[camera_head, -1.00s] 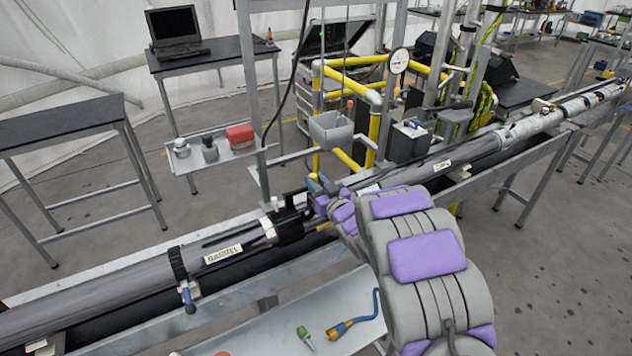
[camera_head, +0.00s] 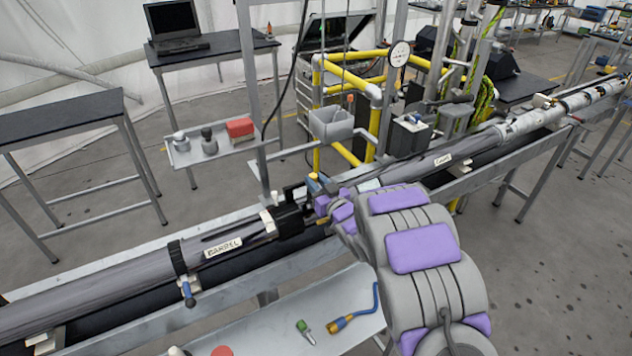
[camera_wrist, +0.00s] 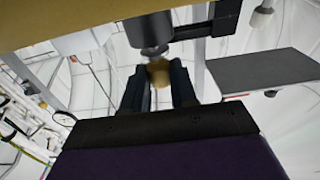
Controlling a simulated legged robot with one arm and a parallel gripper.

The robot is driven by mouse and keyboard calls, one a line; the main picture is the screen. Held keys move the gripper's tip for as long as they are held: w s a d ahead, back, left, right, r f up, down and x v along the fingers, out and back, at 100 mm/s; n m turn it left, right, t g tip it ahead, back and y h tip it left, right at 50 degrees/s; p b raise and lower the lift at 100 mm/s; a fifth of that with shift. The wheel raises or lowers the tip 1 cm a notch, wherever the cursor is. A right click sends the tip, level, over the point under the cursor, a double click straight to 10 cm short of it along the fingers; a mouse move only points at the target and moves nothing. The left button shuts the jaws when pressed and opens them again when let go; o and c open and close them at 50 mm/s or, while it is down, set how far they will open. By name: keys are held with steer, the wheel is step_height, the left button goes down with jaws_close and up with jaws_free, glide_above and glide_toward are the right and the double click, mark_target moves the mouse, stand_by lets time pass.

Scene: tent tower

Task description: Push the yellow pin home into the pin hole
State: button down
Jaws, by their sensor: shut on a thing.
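In the wrist view, the two dark fingers of my gripper (camera_wrist: 158,88) are closed around a rounded, brass-yellow end (camera_wrist: 159,71), which I take to be the yellow pin. A dark, stepped cylindrical part (camera_wrist: 150,28) lies just beyond the pin end. Whether they touch, and how deep the pin sits, I cannot tell. In the head view, my gripper (camera_head: 322,203) is beside the black collar (camera_head: 289,217) at the right end of the tube labelled BARREL (camera_head: 222,246). The pin hole itself is not visible.
A tray (camera_head: 362,338) in front holds a green-topped item (camera_head: 305,329) and a brass-and-blue tool (camera_head: 343,322). A small shelf (camera_head: 213,150) behind holds a red block (camera_head: 240,127). A yellow pipe frame (camera_head: 374,122) with a gauge (camera_head: 399,53) stands close behind my gripper.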

steer(key=shift+f, duration=0.55)
steer(key=c, duration=0.8)
jaws_free()
steer(key=shift+s, duration=0.1)
steer(key=r+p+v, duration=0.1)
steer(key=p+v, duration=0.4)
steer(key=v, duration=1.2)
steer(key=shift+f+p, duration=0.4)
steer(key=shift+f, duration=0.1)
steer(key=shift+d, duration=0.1)
